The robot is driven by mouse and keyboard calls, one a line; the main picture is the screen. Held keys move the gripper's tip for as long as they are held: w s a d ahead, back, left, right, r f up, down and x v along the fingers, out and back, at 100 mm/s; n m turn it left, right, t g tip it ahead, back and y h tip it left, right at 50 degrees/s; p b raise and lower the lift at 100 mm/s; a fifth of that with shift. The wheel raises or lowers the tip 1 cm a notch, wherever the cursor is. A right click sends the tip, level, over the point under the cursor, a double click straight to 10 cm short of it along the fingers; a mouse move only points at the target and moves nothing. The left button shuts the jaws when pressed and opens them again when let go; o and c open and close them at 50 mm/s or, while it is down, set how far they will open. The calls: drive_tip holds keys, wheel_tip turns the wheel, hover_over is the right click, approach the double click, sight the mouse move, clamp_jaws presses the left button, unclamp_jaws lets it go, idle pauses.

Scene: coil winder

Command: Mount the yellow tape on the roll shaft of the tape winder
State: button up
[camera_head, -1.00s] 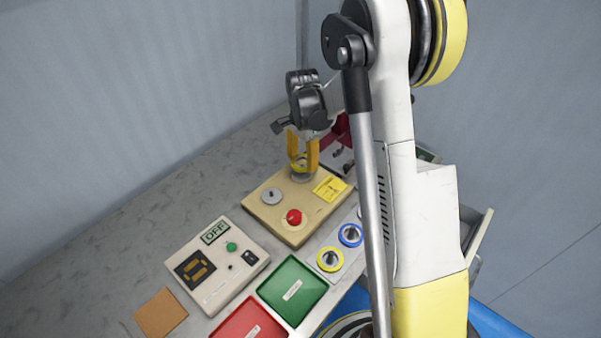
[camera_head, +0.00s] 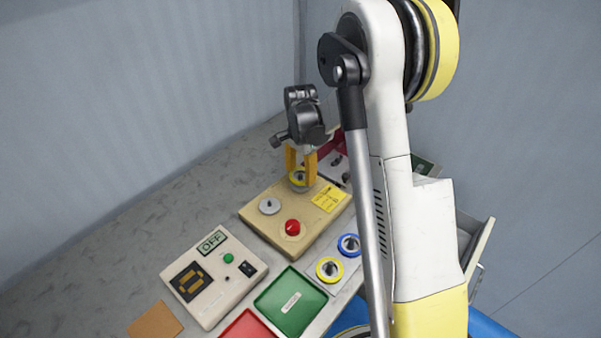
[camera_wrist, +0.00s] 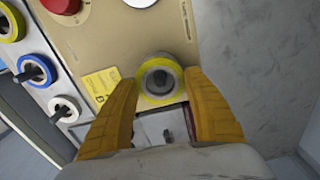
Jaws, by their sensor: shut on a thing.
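My gripper (camera_head: 299,170) has its orange fingers closed on a yellow tape roll (camera_head: 298,178) at the back of the beige tape winder (camera_head: 262,226). In the wrist view the yellow tape (camera_wrist: 145,96) sits between the fingertips (camera_wrist: 160,90), with a round grey part (camera_wrist: 160,78) in its middle. The tape is over or around the winder's roll shaft. The tape and fingers hide most of the shaft, so I cannot tell whether the tape is fully seated. A grey disc (camera_head: 269,205) and a red button (camera_head: 292,227) are on the winder's top.
A second yellow roll (camera_head: 330,269) and a blue roll (camera_head: 349,244) sit on pegs right of the winder; a white roll (camera_wrist: 65,108) shows in the wrist view. A control box with an OFF display (camera_head: 211,242), a green tray (camera_head: 290,302) and a red tray (camera_head: 248,326) stand in front.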

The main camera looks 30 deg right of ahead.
drive_tip(key=shift+f+b, duration=0.7)
drive_tip(key=shift+f, duration=0.25)
drive_tip(key=o, duration=1)
drive_tip(key=shift+r, duration=0.1)
drive_tip(key=shift+o, duration=0.2)
drive_tip(key=shift+r, duration=0.1)
wheel_tip(320, 180, up, 12)
